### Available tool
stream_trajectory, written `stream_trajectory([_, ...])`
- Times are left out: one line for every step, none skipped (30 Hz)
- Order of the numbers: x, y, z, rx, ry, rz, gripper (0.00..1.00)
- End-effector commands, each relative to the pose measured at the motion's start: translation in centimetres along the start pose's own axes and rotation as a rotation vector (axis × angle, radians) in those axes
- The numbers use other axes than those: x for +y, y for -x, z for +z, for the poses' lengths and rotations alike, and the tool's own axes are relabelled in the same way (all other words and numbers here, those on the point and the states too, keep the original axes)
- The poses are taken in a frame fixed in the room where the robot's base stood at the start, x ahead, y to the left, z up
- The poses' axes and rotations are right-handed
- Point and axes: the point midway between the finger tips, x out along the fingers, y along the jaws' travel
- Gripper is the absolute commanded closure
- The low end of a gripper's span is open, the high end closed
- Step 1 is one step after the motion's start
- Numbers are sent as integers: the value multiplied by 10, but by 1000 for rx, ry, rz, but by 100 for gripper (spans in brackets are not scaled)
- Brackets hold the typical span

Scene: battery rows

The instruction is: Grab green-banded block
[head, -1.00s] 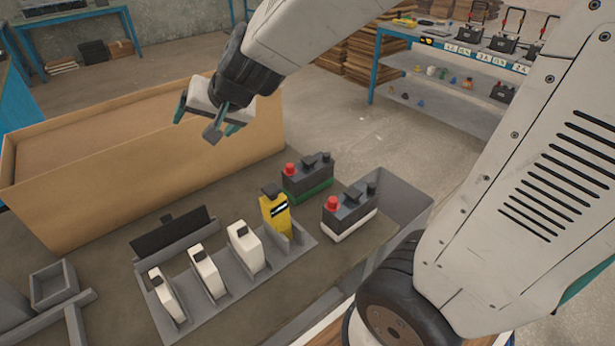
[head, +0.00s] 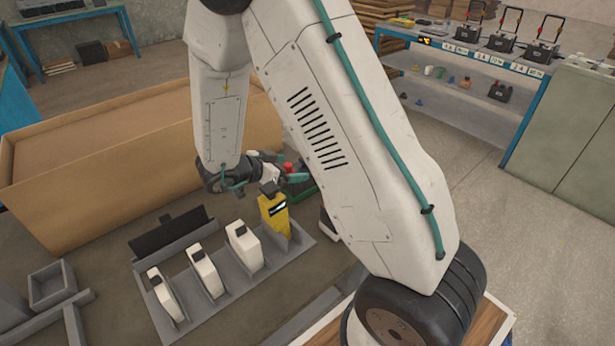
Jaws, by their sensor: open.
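The green-banded block (head: 308,192) is a dark block with a red cap and a green band at its base. It stands behind the yellow block and is mostly hidden by my arm; a bit of red cap and green band shows. My gripper (head: 283,183) points down at this block, its teal-tipped fingers beside the red cap. It is open. Whether the fingers straddle or touch the block cannot be told, since my arm covers that spot.
A yellow block (head: 274,216) stands in the grey rack close to my gripper, with several white blocks to its left. The white-banded block (head: 327,225) is almost wholly behind my arm. A large cardboard box (head: 100,195) stands behind the rack.

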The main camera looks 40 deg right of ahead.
Motion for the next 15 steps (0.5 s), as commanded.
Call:
stream_trajectory([0, -6, 0, 0, 0, 1, 15])
stream_trajectory([0, -10, 0, 0, 0, 1, 15])
stream_trajectory([0, -15, 0, -1, -1, 2, 15])
stream_trajectory([0, -20, 1, -2, 0, 1, 15])
stream_trajectory([0, -25, 1, -1, 1, 1, 15])
stream_trajectory([0, -32, 1, -1, 0, 2, 15])
stream_trajectory([0, -36, 2, -1, 1, 1, 15])
stream_trajectory([-1, -40, 2, -1, 0, 1, 15])
stream_trajectory([-1, -45, 1, -1, -1, 1, 15])
stream_trajectory([-1, -48, 1, -2, -1, 0, 15])
stream_trajectory([-1, -50, 1, -2, -1, -2, 15])
stream_trajectory([-1, -53, 2, -2, 0, -2, 15])
stream_trajectory([-1, -54, 2, -2, 0, -2, 15])
stream_trajectory([-1, -55, 2, -3, 0, -3, 15])
stream_trajectory([-2, -55, 2, -3, 0, -3, 15])
